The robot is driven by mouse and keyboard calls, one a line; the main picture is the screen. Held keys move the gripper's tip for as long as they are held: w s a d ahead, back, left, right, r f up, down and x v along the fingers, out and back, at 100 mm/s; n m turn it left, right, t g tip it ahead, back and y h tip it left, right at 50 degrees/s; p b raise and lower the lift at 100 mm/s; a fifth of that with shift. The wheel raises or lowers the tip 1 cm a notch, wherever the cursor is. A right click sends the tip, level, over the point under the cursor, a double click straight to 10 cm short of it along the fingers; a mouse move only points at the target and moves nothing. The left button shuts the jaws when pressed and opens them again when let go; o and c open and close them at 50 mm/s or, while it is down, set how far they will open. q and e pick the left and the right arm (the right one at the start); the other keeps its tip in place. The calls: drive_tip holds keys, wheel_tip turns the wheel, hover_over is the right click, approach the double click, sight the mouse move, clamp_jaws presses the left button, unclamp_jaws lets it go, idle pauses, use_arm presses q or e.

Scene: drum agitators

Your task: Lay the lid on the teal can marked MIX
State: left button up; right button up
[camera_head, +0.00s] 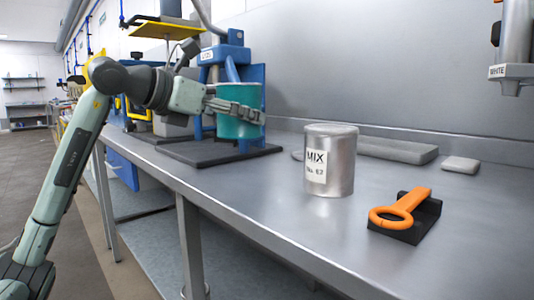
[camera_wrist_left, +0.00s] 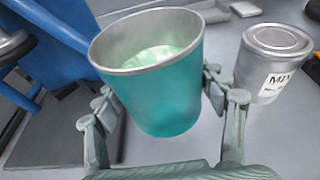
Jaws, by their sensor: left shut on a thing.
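The teal can (camera_head: 240,95) is held upright or nearly so in my left gripper (camera_head: 236,111), whose fingers are closed on both sides of it. In the left wrist view the teal can (camera_wrist_left: 160,98) is open at the top, with pale green liquid inside. No marking shows on its visible side. A silver metal can (camera_head: 330,165) on the bench carries a label reading MIX; its top looks closed, also in the left wrist view (camera_wrist_left: 272,62). I cannot make out a separate loose lid. My right gripper is not in view.
A blue machine (camera_head: 228,58) stands behind the teal can on a dark mat (camera_head: 190,152). An orange ring-handled tool (camera_head: 402,206) lies on a black holder at the front right. Grey pads (camera_head: 397,150) lie at the back. Bare bench (camera_head: 250,190) shows left of the silver can.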

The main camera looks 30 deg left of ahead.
use_arm(q)
drive_tip(key=x, duration=0.2)
drive_tip(key=f+x, duration=0.1)
drive_tip(key=x, duration=0.4)
drive_tip(key=shift+s+d+f, duration=0.25)
drive_tip(key=shift+s, duration=0.1)
drive_tip(key=shift+f, duration=0.25)
wheel_tip(320, 180, down, 3)
drive_tip(key=shift+f+b, duration=0.1)
drive_tip(key=shift+b, duration=0.35)
drive_tip(key=shift+f, duration=0.2)
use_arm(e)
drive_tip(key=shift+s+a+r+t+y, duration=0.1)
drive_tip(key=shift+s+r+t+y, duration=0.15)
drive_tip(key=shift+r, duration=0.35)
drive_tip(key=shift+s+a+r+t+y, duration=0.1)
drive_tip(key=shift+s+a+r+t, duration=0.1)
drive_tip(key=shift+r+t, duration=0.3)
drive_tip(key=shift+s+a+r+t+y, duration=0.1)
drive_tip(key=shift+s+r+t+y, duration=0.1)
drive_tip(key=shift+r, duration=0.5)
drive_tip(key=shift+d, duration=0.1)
use_arm(q)
drive_tip(key=shift+f, duration=0.15)
drive_tip(key=o, duration=1.7)
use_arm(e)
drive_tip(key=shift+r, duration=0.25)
